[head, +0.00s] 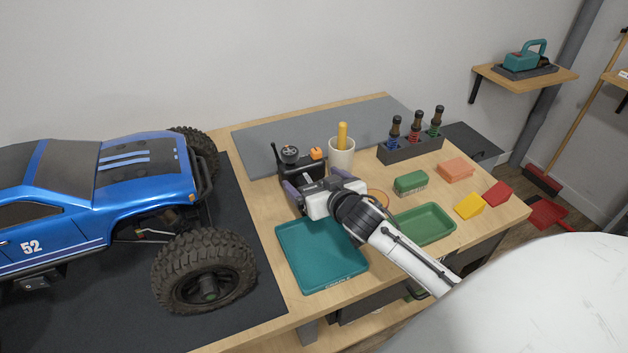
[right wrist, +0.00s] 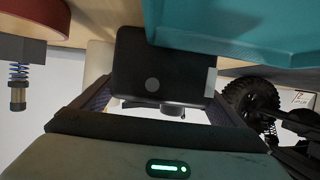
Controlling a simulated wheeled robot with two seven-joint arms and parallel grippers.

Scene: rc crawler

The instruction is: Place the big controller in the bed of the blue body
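The big controller (head: 290,168) is black with a steering wheel and an orange part; it stands near the mat's front-left edge on the bench. My right gripper (head: 312,180) is in front of it, with its purple-padded fingers spread. In the right wrist view a black box-like part of the controller (right wrist: 150,65) lies between the two fingers; the fingers look apart from it, though contact is hard to tell. The blue body (head: 150,165) is on the crawler at the left; its dark-panelled hood and cab show, and I cannot make out its bed. My left gripper is out of view.
A white cup (head: 341,160) with a yellow handle stands right of the controller. A green tray (head: 440,238), green brush (head: 411,183) and dark rack (head: 412,150) are farther right. The crawler's big tyre (head: 205,270) faces the trays.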

